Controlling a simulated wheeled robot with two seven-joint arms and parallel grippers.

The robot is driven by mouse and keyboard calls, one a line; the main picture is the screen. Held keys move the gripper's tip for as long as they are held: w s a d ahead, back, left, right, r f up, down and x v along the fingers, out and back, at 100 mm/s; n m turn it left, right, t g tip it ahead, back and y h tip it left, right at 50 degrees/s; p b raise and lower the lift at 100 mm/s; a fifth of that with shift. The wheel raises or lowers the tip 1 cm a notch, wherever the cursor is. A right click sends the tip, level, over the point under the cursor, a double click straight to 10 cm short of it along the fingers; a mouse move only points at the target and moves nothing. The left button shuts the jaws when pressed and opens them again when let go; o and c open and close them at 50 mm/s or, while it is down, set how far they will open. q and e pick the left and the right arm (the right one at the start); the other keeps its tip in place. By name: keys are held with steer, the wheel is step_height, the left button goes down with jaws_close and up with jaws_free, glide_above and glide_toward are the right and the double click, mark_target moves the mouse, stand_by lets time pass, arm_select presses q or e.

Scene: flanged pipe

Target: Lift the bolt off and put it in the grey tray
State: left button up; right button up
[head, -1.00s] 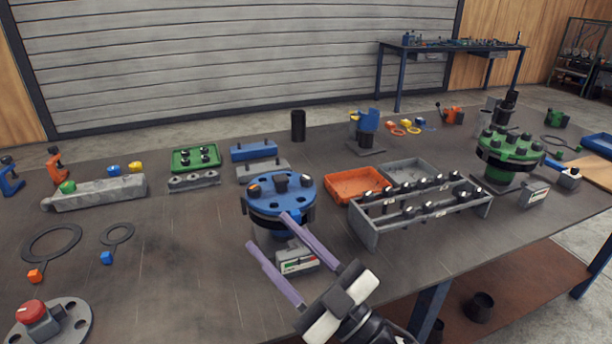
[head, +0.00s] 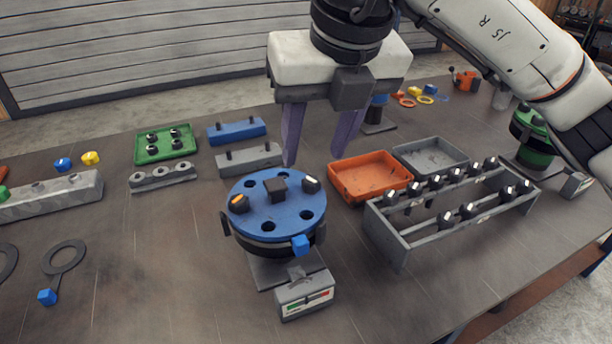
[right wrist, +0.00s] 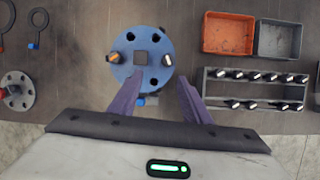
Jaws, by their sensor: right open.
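The blue round flange (head: 265,222) stands on a grey mount and carries two dark bolts. The left bolt (head: 238,204) has an orange mark, and the right bolt (head: 311,184) has a pale mark. A dark square block (head: 275,189) sits at its centre, and other holes look empty. The flange also shows in the right wrist view (right wrist: 140,72), ahead of my fingers. My right gripper (head: 314,158) is open and empty, pointing down above the flange. The grey tray (head: 432,160) is empty, right of the flange; it also shows in the right wrist view (right wrist: 277,40). My left gripper is out of view.
An empty orange tray (head: 370,177) adjoins the grey tray. A grey rack (head: 400,248) with several dark bolts stands in front of them. A small gauge box (head: 305,293) sits before the flange.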

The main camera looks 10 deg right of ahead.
mark_target(312, 181)
steer(key=w+f, duration=0.1)
steer(key=w+d+f, duration=0.1)
steer(key=shift+d+f+h, duration=0.1)
steer(key=shift+f+h, duration=0.2)
steer(key=shift+f, duration=0.1)
steer(key=shift+p+x, duration=0.7)
steer(key=shift+x, duration=2.45)
jaws_close()
